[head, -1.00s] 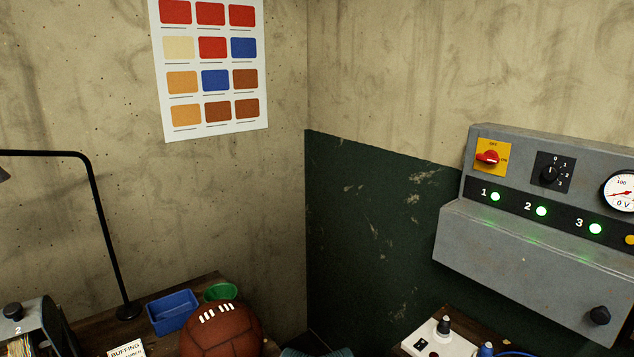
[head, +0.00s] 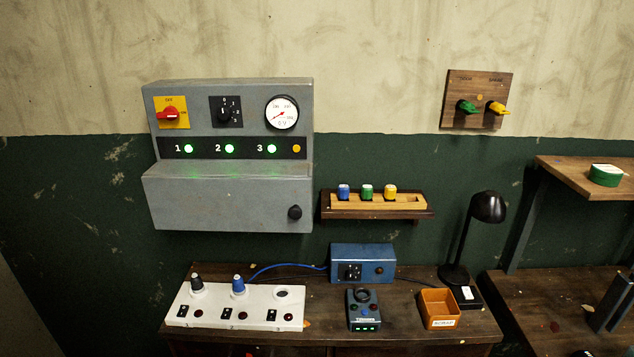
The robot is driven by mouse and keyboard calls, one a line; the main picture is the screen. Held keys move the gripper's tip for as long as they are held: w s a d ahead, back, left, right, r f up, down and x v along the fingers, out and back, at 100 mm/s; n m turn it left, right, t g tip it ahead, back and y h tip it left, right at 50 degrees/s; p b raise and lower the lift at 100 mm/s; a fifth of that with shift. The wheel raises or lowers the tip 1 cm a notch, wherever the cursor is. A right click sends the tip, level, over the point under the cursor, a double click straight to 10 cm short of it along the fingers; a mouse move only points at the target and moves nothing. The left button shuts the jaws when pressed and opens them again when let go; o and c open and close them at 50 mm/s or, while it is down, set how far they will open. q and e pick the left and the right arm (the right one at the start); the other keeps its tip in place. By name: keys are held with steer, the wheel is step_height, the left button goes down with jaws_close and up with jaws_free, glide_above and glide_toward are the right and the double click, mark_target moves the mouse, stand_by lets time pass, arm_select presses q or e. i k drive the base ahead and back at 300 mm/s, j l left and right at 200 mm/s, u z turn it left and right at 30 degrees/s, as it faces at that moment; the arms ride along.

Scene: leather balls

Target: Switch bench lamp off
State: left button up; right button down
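A black bench lamp (head: 487,207) stands at the right end of the wooden bench in the head view, its round shade on a bent stem. A small white rocker switch (head: 467,293) sits on the lamp's dark base, right of the scrap box. No glow from the lamp shows; the inside of the shade is hidden, so I cannot tell whether it is lit. Neither of my grippers is in view.
The bench (head: 408,330) holds a white panel (head: 235,318), a blue box (head: 362,263), a small blue device (head: 363,312) and an orange scrap box (head: 438,307). A grey control cabinet (head: 230,200), small rack (head: 376,204) and wooden switch board (head: 478,98) hang on the wall.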

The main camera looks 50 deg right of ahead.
mark_target(466, 291)
steer(key=z, duration=0.45)
steer(key=l+z, duration=0.1)
steer(key=z, duration=1.3)
steer(key=l+z, duration=0.1)
steer(key=z, duration=0.8)
